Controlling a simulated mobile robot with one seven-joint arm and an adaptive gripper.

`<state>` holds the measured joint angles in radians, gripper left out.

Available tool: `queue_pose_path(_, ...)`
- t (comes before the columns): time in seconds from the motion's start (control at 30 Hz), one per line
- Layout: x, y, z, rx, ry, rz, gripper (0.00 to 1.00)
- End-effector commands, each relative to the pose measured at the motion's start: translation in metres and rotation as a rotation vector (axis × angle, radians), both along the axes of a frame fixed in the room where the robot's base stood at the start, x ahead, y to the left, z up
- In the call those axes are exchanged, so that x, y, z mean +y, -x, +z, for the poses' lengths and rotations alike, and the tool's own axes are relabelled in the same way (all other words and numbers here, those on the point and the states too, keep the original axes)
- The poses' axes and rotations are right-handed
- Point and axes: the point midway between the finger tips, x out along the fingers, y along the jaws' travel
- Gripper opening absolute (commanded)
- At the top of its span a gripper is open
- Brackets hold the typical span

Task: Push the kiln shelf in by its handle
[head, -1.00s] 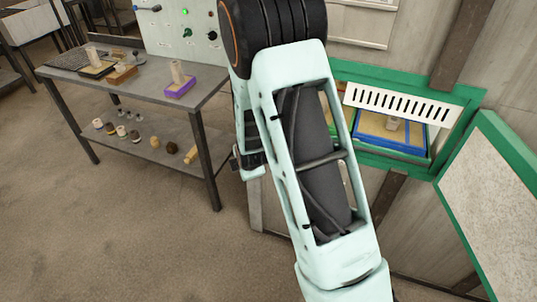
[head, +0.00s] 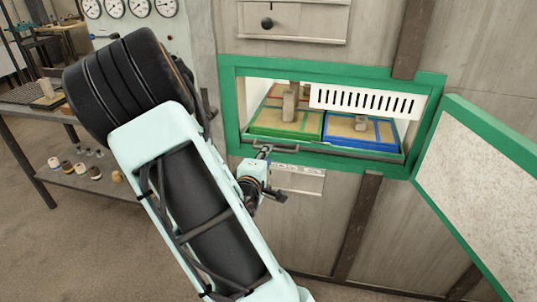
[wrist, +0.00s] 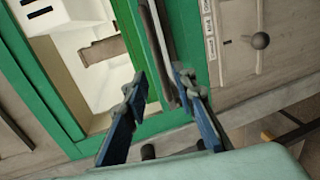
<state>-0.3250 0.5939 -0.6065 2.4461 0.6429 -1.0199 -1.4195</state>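The kiln (head: 231,110) is a green-framed opening in a grey wall. Its shelf (head: 345,152) is inside, with a dark front edge across the opening. The shelf's handle (head: 287,150) is a dark bar at the left part of that edge. My gripper (head: 264,153) is at the handle's left end, partly hidden by its own body. In the wrist view the two blue-grey fingers of my gripper (wrist: 158,82) are apart. A dark bar, apparently the handle (wrist: 158,50), runs between them, nearer the right finger. Contact cannot be told.
Green (head: 283,122) and blue (head: 362,131) trays with blocks sit on the shelf, under a white slotted panel (head: 365,99). The kiln door (head: 480,185) stands open at the right. A metal table (head: 25,108) is at the left. A drawer with a round knob (head: 267,23) is above.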

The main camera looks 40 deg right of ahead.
Motion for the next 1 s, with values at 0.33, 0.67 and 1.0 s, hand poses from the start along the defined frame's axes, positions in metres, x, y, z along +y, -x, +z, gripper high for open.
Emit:
queue_pose_path(0.33, -0.039, -0.033, -0.011, 0.001, 0.001, 0.0, 0.25)
queue_pose_path(0.67, -0.043, -0.037, -0.012, 0.001, 0.0, 0.002, 0.25)
queue_pose_path(1.0, -0.043, -0.037, -0.012, 0.001, 0.0, 0.002, 0.0)
